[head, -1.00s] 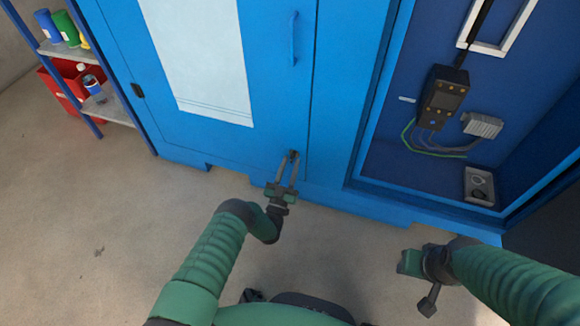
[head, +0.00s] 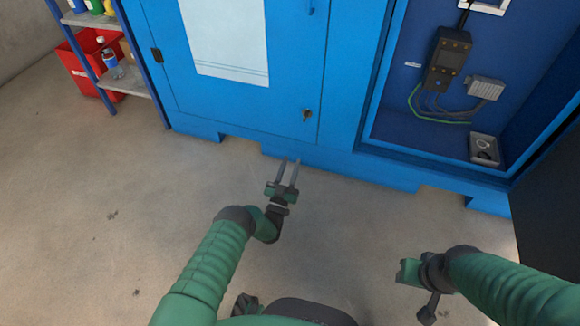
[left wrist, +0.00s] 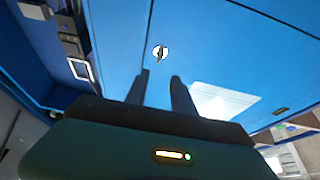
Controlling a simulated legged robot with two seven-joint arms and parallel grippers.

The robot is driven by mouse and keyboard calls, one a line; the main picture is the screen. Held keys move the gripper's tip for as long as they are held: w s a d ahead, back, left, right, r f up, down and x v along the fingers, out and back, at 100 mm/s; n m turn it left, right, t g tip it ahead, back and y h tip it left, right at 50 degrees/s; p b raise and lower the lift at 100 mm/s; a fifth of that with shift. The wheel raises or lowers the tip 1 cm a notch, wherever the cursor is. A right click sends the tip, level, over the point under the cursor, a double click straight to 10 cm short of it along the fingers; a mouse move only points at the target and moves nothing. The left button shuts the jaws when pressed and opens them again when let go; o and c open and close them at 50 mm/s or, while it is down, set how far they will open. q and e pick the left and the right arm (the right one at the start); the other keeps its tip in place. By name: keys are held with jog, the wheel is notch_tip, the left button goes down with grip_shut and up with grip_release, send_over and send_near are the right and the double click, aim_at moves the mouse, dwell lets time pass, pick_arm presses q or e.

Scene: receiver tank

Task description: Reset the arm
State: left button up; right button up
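My left gripper (head: 288,176) is in front of the blue cabinet door (head: 270,60), over the floor near the cabinet's base. Its two fingers stand apart with nothing between them. In the left wrist view the fingers (left wrist: 158,92) point at the blue door, with a small round lock (left wrist: 160,52) beyond their tips and apart from them. The same lock shows on the door in the head view (head: 307,115). My right gripper (head: 415,278) is low at the right, over bare floor. Its fingers are too unclear to tell open from shut.
An open compartment at the right holds a dark control device (head: 447,60), a grey connector (head: 485,88) and a small grey box (head: 484,149). A shelf (head: 130,80) with bottles and a red bin (head: 85,65) stand at the left. The concrete floor (head: 90,210) is clear.

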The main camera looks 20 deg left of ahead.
pick_arm(q)
jog(key=w+d+r+m+g+p, duration=0.15)
jog(key=r+g+p, duration=0.25)
jog(key=r, duration=0.4)
jog(key=w+d+r+g+p, duration=0.15)
jog(key=r+g+p, duration=0.25)
jog(key=r, duration=0.5)
jog(key=s+a+r+n+g+p, duration=0.1)
jog(key=s+r+g+p, duration=0.3)
jog(key=s, duration=0.8)
jog(key=s+a+r+g+y+p, duration=0.15)
jog(key=s+r+g, duration=0.3)
jog(key=s, duration=0.75)
jog(key=s+a+r+n+g+p, duration=0.15)
jog(key=s+r+g+p, duration=0.35)
jog(key=s, duration=0.8)
notch_tip(320, 180, up, 38)
jog(key=t+p, duration=0.1)
jog(key=p, duration=3.5)
jog(key=shift+s+m+t, duration=0.3)
jog(key=shift+s+t, duration=0.05)
